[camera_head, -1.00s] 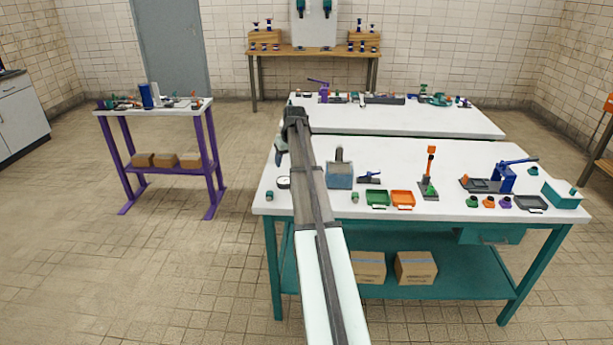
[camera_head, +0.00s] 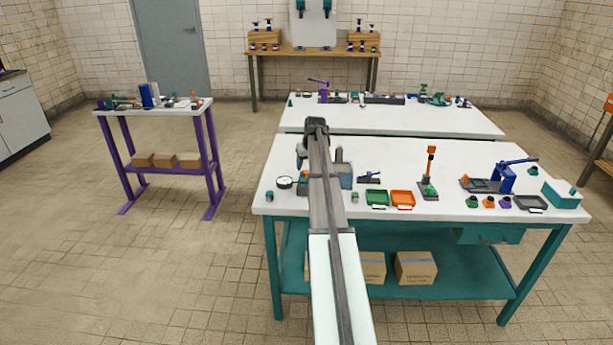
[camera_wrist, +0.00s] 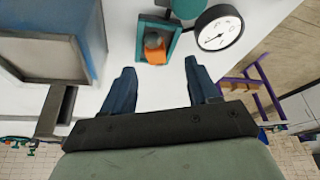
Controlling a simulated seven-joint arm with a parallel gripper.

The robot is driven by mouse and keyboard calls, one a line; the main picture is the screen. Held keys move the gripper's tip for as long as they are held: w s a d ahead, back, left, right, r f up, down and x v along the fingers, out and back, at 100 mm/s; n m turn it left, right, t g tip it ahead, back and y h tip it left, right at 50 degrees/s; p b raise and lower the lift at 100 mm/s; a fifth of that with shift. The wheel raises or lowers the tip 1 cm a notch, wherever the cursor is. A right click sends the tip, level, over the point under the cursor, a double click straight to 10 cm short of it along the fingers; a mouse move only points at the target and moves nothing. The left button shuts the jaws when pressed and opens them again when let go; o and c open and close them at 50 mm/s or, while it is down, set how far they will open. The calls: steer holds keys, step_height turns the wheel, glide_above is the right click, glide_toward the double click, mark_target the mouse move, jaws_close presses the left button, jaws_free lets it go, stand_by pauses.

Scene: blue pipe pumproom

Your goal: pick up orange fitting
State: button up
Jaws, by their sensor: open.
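In the wrist view a small orange piece (camera_wrist: 155,57) with a grey round top sits inside a teal frame (camera_wrist: 173,40) on the white bench. My gripper (camera_wrist: 160,65) is open and empty, its two blue-grey fingers pointing toward that frame, with the orange piece between their line of reach. In the head view my gripper (camera_head: 301,160) hangs over the left part of the front bench. Another orange fitting (camera_head: 489,202) stands at the right front of the bench, between a green and a purple one.
A round gauge (camera_wrist: 218,28) lies right of the teal frame, and a large blue-grey box (camera_wrist: 55,40) stands on the left. On the bench are a green tray (camera_head: 377,198), an orange tray (camera_head: 402,198) and a blue lever press (camera_head: 506,178).

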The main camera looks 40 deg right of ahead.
mark_target(307, 171)
steer(key=shift+d+x, duration=0.2)
steer(key=shift+x, duration=0.9)
steer(key=shift+d+x, duration=0.25)
steer(key=shift+x, duration=0.85)
steer(key=shift+w+f, duration=0.3)
steer(key=shift+f, duration=0.1)
jaws_close()
